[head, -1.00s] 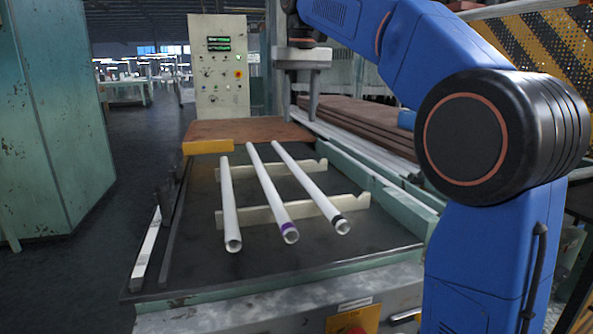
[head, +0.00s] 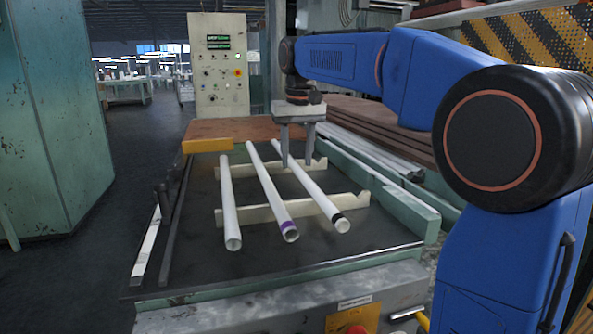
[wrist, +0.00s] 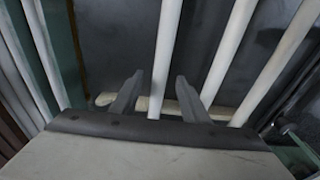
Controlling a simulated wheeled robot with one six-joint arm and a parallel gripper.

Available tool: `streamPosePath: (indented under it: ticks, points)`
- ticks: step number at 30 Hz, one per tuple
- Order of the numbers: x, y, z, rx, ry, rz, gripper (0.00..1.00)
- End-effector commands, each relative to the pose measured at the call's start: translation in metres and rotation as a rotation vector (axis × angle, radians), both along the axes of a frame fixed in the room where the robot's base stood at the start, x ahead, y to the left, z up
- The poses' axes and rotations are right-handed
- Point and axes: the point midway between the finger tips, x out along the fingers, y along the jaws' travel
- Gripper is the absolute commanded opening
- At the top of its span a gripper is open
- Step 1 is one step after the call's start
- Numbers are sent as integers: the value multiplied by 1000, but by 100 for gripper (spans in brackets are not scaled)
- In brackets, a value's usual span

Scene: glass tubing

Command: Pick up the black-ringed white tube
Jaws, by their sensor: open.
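The black-ringed white tube (head: 315,195) is the rightmost of three white tubes lying side by side in the head view, its black band near the front end. The purple-banded tube (head: 266,186) lies in the middle and a plain tube (head: 229,200) at left. My gripper (head: 297,164) is open and empty, pointing down over the far part of the black-ringed tube. In the wrist view one tube (wrist: 165,50), by its place the black-ringed one, runs between the open fingers (wrist: 157,82); its ring is out of view there. I cannot tell the exact fingertip height.
The tubes rest across two notched cream supports (head: 358,200) on a dark bench top (head: 200,265). A green rail (head: 400,205) and pale rods (head: 375,150) lie at right. A yellow block (head: 207,146) sits at back left. The bench front is clear.

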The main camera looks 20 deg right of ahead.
Motion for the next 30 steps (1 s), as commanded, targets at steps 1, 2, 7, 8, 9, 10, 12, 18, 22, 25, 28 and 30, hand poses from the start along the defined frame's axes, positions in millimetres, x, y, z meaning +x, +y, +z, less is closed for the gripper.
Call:
streamPosePath:
  ticks: [1, 2, 7, 8, 9, 10, 12, 18, 22, 25, 28, 30]
  points:
    - [0, 0, -6, 0, 1, 0, 42]
    - [1, 0, -9, 0, 1, 0, 42]
    - [2, 0, -17, 0, 0, 0, 42]
    - [2, 0, -17, 0, -1, 0, 42]
    - [2, 0, -17, 0, -1, 0, 42]
    - [2, 0, -17, 0, -1, 0, 42]
    - [2, 0, -17, 0, -1, 0, 42]
    - [2, 0, -17, 0, -1, 0, 0]
    - [2, 0, -17, 0, -1, 0, 0]
    - [2, 0, -17, 0, -1, 0, 0]
    - [2, 0, -14, 0, -1, 0, 0]
    - [2, 0, -9, 0, -2, 0, 0]
